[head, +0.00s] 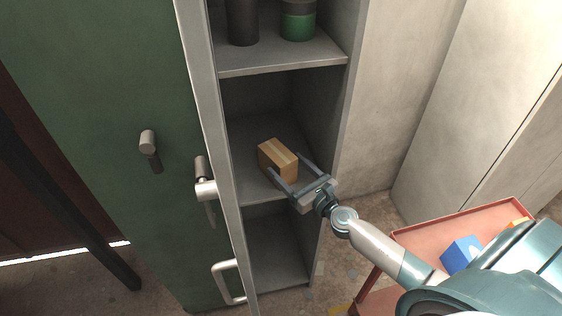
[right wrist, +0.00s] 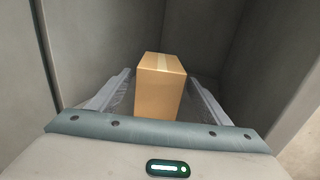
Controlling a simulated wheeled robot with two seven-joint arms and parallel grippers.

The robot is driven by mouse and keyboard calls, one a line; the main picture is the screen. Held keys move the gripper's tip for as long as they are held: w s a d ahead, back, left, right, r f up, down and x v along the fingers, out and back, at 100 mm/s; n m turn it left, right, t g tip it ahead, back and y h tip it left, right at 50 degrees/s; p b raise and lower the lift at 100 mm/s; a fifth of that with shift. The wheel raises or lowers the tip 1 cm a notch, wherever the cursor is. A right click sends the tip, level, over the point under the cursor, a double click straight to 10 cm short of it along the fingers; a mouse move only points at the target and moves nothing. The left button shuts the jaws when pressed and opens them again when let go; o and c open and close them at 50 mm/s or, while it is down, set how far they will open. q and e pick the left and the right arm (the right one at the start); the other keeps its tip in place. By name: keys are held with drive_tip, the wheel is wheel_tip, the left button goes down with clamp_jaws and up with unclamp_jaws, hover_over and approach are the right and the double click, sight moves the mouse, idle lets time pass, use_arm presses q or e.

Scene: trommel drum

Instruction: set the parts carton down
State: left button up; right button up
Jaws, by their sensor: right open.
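The parts carton (head: 277,160) is a small brown box with a paler tape strip. It rests on the middle shelf (head: 246,184) of a narrow grey cabinet. My right gripper (head: 291,174) reaches in from the right at the shelf's front, its fingers open on either side of the carton. In the right wrist view the carton (right wrist: 160,88) stands upright between the two fingers (right wrist: 161,92), with a gap visible on both sides. The carton's underside is hidden. My left gripper is not in view.
A dark container (head: 242,22) and a green one (head: 298,22) stand on the shelf above. The lower compartment (head: 276,245) looks empty. A green door (head: 110,120) with handles is at the left. A red cart (head: 408,240) at the lower right holds a blue box (head: 461,254).

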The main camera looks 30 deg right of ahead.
drive_tip(key=s+b, duration=0.1)
drive_tip(key=s, duration=0.5)
drive_tip(key=shift+s+d, duration=0.25)
drive_tip(key=shift+d, duration=0.15)
idle(0.3)
